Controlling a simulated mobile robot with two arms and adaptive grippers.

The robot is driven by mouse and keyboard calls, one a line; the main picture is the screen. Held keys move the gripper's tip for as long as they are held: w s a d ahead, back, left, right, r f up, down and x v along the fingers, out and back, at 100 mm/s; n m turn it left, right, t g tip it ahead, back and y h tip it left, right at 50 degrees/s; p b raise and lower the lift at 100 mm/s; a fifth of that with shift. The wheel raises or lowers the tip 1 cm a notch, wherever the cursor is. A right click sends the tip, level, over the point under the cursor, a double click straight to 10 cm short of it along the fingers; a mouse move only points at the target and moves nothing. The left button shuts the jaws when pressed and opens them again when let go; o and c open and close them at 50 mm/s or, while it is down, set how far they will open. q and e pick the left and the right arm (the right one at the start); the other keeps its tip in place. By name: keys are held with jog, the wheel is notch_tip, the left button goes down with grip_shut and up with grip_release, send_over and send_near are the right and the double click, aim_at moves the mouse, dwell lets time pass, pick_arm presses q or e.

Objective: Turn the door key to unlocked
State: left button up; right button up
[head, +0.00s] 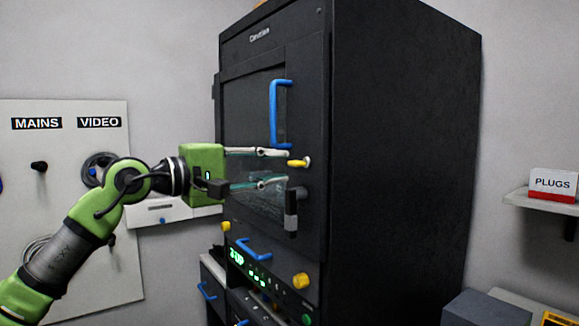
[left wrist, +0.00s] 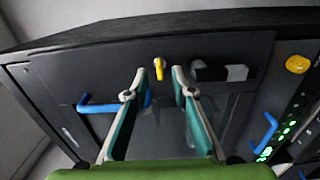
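The yellow door key (head: 299,162) sits in its lock on the front of the black cabinet door (head: 310,90). In the head view its grip lies roughly level. The key also shows in the left wrist view (left wrist: 159,68), just beyond and between the fingertips. My left gripper (head: 284,167) is open in front of the door, one finger above the key's height and one below. In the left wrist view the gripper (left wrist: 157,85) has a clear gap between its fingers, with nothing held. I cannot tell the exact distance to the key. My right gripper is not in view.
A blue door handle (head: 274,112) is above the key; a black-and-grey lever (head: 291,213) is below. Yellow knobs (head: 301,281) and a green-lit panel (head: 237,256) are lower down. A shelf with a PLUGS box (head: 553,184) is at right.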

pick_arm(q)
jog(key=v, duration=0.7)
jog(key=shift+a, duration=0.2)
jog(key=shift+s, duration=0.15)
